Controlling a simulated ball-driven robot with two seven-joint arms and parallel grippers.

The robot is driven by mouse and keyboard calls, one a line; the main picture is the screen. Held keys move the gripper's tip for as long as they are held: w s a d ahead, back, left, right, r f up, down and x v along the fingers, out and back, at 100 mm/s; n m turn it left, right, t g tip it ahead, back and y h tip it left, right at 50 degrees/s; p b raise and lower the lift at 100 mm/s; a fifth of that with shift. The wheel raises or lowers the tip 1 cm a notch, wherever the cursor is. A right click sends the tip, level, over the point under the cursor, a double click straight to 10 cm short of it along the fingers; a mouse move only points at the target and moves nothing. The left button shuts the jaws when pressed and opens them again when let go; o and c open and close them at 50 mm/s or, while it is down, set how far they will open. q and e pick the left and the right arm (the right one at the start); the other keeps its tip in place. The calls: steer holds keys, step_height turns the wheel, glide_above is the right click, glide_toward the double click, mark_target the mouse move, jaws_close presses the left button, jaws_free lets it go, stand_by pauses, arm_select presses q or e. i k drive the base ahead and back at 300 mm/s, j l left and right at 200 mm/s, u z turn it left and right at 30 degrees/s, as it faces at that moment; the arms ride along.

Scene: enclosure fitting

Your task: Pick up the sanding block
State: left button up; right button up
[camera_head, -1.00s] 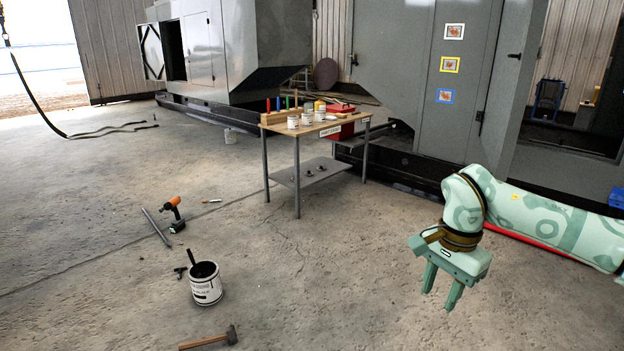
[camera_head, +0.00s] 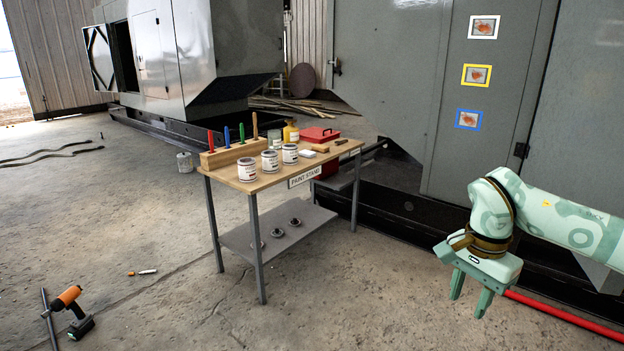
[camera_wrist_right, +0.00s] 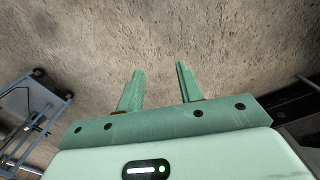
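A small pale block with a brownish edge (camera_head: 320,148), which looks like the sanding block, lies on the wooden top of the paint stand (camera_head: 225,170), toward its right end. It is small, so its details are hard to tell. My right gripper (camera_head: 470,297) hangs to the right of the stand, well apart from it, fingers pointing down. In the right wrist view its two fingers (camera_wrist_right: 159,68) are spread with only concrete floor between them, so it is open and empty. My left gripper is not in view.
Paint cans (camera_head: 247,169), a rack of coloured-handled tools (camera_head: 229,155), a yellow bottle (camera_head: 291,133), a red box (camera_head: 320,135) and a small dark item (camera_head: 341,142) crowd the stand. A drill (camera_head: 70,307) lies at lower left. The floor before the stand is clear.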

mark_target(322, 150)
steer(key=i, duration=1.65)
steer(key=i+l+u, duration=0.1)
steer(key=i, duration=1.55)
steer(key=i+u, duration=0.2)
steer(key=i, duration=0.2)
steer(key=i+l+u, duration=0.15)
steer(key=i, duration=0.2)
steer(key=i+l+u, duration=0.2)
steer(key=i, duration=0.15)
